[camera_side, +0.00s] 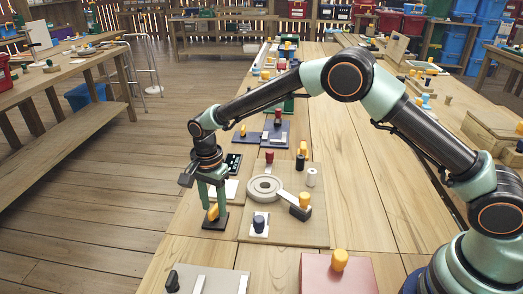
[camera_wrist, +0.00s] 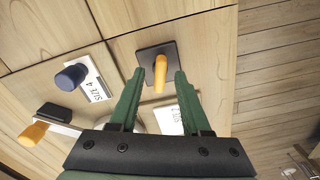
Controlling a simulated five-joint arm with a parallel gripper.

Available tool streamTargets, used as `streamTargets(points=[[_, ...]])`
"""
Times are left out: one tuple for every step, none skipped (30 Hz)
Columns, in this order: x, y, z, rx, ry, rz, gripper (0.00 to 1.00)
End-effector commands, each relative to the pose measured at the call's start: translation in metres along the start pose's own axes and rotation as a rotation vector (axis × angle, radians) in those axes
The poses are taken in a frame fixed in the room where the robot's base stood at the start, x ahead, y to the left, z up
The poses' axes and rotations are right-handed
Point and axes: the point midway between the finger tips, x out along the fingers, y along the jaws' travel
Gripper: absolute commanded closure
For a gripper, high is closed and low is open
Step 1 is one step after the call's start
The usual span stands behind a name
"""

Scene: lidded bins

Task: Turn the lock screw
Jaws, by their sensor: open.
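An orange knob (camera_side: 213,212) stands on a dark square plate (camera_side: 215,223) near the left edge of the bench. I cannot tell for sure whether it is the lock screw. My gripper (camera_side: 213,204) points down over this plate with its green fingers apart. In the wrist view the orange knob (camera_wrist: 160,72) shows in the gap between the fingertips (camera_wrist: 159,77), on its dark plate (camera_wrist: 170,53). The gripper is open and holds nothing; whether either finger touches the knob is unclear.
A board beside the plate carries a round grey disc with an arm (camera_side: 264,188), another orange knob (camera_side: 304,201) on a black block, a white cylinder (camera_side: 311,177) and a blue knob (camera_side: 259,222) by a "SIZE 4" card (camera_wrist: 96,80). The bench edge is close on the left.

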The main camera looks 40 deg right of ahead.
Motion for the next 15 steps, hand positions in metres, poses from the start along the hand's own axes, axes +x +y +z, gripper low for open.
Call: streamTargets(points=[[-0.0001,0.0,0.0,0.0,0.0,0.0,0.53],[-0.0001,0.0,0.0,0.0,0.0,0.0,0.64],[-0.0001,0.0,0.0,0.0,0.0,0.0,0.79],[-0.0002,0.0,0.0,0.0,0.0,0.0,0.91],[-0.0002,0.0001,0.0,0.0,0.0,0.0,1.0],[-0.0002,0.0001,0.0,0.0,0.0,0.0,1.0],[-0.0003,0.0001,0.0,0.0,0.0,0.001,1.0],[-0.0003,0.0001,0.0,0.0,0.0,0.001,1.0],[-0.0003,0.0002,0.0,0.0,0.0,0.001,1.0],[-0.0003,0.0002,0.0,-0.001,0.0,0.001,1.0],[-0.0003,0.0002,0.0,-0.002,0.0,0.001,1.0],[-0.0004,0.0002,0.0,-0.004,0.0,0.001,1.0],[-0.0004,0.0002,0.0,-0.007,0.0,0.001,1.0],[-0.0004,0.0003,0.0,-0.011,0.0,0.001,1.0],[-0.0004,0.0003,0.0,-0.019,0.0,0.001,1.0]])
